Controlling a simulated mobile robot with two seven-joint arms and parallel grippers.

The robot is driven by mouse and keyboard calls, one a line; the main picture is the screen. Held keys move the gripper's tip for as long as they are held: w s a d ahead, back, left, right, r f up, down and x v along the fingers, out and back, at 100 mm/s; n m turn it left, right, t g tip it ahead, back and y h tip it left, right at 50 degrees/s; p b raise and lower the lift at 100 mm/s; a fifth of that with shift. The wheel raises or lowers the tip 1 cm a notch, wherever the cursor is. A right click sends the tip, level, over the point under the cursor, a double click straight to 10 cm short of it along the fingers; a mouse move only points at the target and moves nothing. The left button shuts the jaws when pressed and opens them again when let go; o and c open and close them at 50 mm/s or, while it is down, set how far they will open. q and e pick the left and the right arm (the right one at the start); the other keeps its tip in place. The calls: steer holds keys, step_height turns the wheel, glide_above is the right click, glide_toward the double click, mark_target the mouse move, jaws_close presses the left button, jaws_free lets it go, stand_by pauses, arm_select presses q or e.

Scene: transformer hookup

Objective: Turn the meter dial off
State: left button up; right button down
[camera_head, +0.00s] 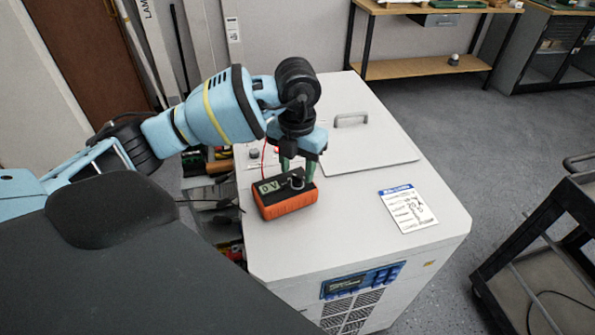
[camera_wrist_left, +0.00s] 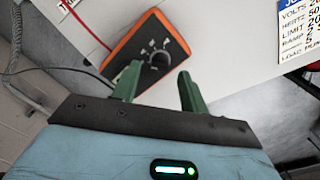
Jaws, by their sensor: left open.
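The orange and black meter (camera_head: 285,200) sits on top of the white cabinet (camera_head: 370,245), near its left edge. Its display (camera_head: 270,187) reads what looks like 0 V. The dial (camera_wrist_left: 160,58) shows in the left wrist view as a dark round knob with white marks around it. My left gripper (camera_head: 298,174) is over the right part of the meter, pointing down. Its two green fingers are open and apart, with the dial just beyond and between the tips (camera_wrist_left: 158,73) in the left wrist view. I cannot tell whether the fingers touch the meter. My right gripper is not in view.
A lid with a handle (camera_head: 351,119) is behind the meter. A labelled card (camera_head: 407,208) lies to its right. A red lead (camera_head: 263,160) runs behind the meter. Tools lie on the left. A dark cart (camera_head: 545,235) stands at the right.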

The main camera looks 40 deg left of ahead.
arm_select(q)
steer(key=shift+f, duration=0.95)
